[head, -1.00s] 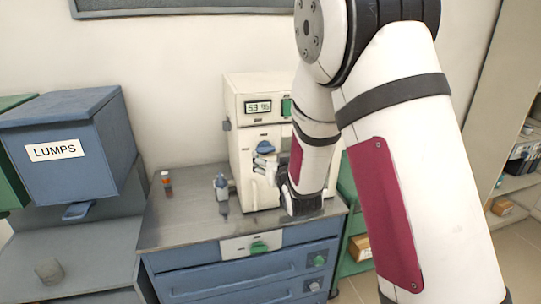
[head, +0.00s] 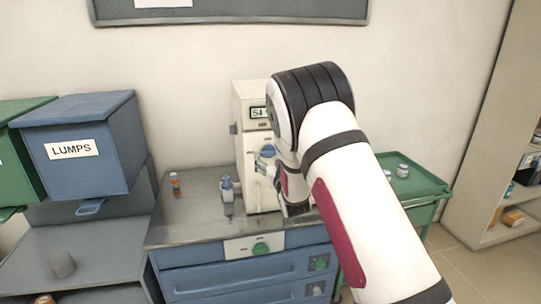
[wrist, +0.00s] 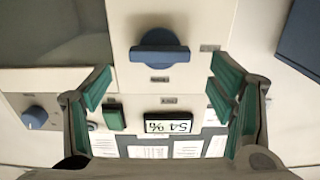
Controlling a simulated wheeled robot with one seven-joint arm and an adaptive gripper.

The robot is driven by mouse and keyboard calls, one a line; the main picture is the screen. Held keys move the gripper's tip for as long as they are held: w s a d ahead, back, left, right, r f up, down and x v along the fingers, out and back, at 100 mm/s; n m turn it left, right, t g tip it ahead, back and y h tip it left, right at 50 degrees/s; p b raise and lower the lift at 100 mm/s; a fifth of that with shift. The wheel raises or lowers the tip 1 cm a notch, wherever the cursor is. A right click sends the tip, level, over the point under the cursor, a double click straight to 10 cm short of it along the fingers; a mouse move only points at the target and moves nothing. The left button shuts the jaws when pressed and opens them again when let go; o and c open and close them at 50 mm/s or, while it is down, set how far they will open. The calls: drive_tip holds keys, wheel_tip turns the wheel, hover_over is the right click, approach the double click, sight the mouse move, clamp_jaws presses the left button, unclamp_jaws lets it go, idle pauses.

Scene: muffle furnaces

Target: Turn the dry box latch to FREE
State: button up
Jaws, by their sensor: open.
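The dry box (head: 243,135) is a cream cabinet on the workbench, partly hidden behind my arm in the head view. Its blue latch (wrist: 160,54) is a round knob with a bar grip, lying level across the wrist view. Small labels sit beside and below it, too small to read. The latch also shows in the head view (head: 267,151). My gripper (wrist: 162,86) is open and empty, its green-padded fingers spread to either side and short of the latch. In the head view my gripper (head: 262,168) is at the box front, partly hidden by my arm.
A display (wrist: 168,122) reads 54 %, upside down, beside a green button (wrist: 114,117). A blue LUMPS bin (head: 85,150) is farther left. A green cart (head: 415,183) is at right.

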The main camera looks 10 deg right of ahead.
sight(270, 153)
drive_tip(key=shift+w, duration=1.95)
drive_tip(key=shift+c, duration=0.3)
drive_tip(key=c, duration=1.1)
